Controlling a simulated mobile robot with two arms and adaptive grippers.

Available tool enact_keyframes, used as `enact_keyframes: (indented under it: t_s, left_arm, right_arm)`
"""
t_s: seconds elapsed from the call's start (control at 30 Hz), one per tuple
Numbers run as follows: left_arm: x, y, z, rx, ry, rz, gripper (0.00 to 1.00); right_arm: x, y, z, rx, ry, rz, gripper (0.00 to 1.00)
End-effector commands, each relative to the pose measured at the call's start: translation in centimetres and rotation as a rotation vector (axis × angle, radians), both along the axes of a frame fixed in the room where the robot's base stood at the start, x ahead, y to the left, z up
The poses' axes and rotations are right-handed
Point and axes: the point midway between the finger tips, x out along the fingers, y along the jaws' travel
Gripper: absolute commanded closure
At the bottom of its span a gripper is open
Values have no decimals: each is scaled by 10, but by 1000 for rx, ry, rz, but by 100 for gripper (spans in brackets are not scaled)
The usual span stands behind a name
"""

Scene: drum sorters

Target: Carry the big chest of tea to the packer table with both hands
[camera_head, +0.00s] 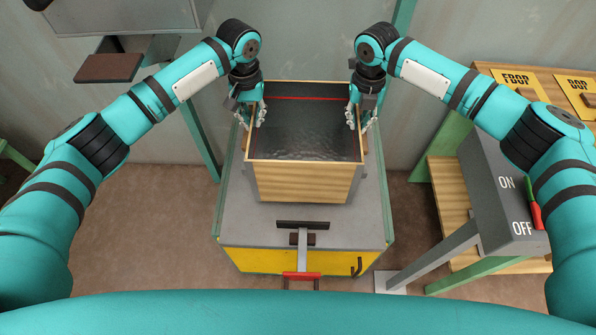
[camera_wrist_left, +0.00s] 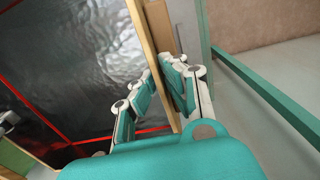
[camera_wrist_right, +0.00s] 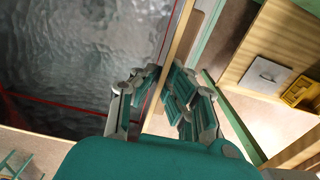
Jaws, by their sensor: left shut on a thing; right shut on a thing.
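The big tea chest (camera_head: 303,183) is an open wooden box with a dark, shiny lining and a red line inside. It is upright on or just above a grey-topped stand (camera_head: 300,222); I cannot tell whether it touches. My left gripper (camera_head: 259,118) is shut on the chest's left wall, and that wall (camera_wrist_left: 152,55) shows between its fingers in the left wrist view. My right gripper (camera_head: 354,120) is shut on the right wall, and that wall (camera_wrist_right: 176,58) shows between its fingers in the right wrist view. I cannot tell which table is the packer table.
A grey switch box (camera_head: 500,190) marked ON and OFF stands at the right, by a wooden table (camera_head: 447,190) with yellow signs (camera_head: 518,82). A red-handled lever (camera_head: 301,262) is at the stand's front. A brown pad (camera_head: 109,68) sticks out at upper left. Floor shows left of the stand.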

Motion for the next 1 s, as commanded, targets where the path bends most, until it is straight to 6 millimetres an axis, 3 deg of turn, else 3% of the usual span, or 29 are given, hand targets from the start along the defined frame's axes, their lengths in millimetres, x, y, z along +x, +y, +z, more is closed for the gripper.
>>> enact_keyframes:
  t_s: [0.53, 1.0]
  left_arm:
    - [1, 0, -3, -1, -2, 0, 100]
    - [1, 0, -30, -1, -2, 0, 100]
  right_arm:
    - [1, 0, -3, 0, -2, -1, 100]
    - [1, 0, -30, 0, -2, -1, 100]
